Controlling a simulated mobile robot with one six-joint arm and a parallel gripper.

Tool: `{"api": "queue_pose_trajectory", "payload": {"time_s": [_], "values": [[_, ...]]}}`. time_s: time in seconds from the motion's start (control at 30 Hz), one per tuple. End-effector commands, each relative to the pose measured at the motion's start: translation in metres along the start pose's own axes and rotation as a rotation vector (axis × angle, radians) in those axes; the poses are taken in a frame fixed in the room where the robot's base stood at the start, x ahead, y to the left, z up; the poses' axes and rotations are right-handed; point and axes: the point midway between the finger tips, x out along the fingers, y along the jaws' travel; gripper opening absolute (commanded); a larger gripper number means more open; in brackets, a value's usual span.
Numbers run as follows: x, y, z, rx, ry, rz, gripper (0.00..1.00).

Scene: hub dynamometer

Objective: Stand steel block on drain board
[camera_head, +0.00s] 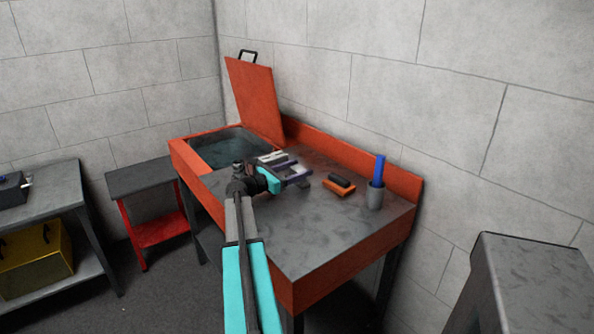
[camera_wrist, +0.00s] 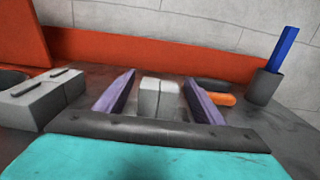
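A pale grey steel block (camera_wrist: 159,97) stands between the two purple fingers of my gripper (camera_wrist: 160,78) in the wrist view, with a gap on each side. My gripper is open. In the head view my gripper (camera_head: 292,173) is low over the bench top, and the block there is small and partly covered by the fingers. Another pale grey block-like piece (camera_wrist: 38,105) with dark bars on top sits left of my gripper; it also shows in the head view (camera_head: 271,158). I cannot pick out a separate drain board with certainty.
The red bench (camera_head: 330,272) has a basin (camera_head: 222,148) at its left with a raised red lid (camera_head: 256,100). An orange brush-like piece (camera_head: 338,189) and a grey cup (camera_head: 375,197) holding a blue stick (camera_head: 379,170) stand to the right. The front bench top is clear.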

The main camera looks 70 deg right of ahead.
Motion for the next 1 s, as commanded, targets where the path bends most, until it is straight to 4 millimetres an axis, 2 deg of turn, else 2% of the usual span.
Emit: {"api": "queue_pose_trajectory", "payload": {"time_s": [0.37, 0.47, 0.67, 1.0], "values": [[0.001, 0.0, 0.003, 0.001, 0.0, -0.001, 0.62], [-0.005, -0.001, 0.002, 0.0, 0.0, 0.0, 0.62], [-0.026, -0.001, 0.001, 0.0, 0.0, 0.001, 0.62], [-0.08, -0.001, 0.001, 0.0, 0.0, 0.0, 0.62]]}}
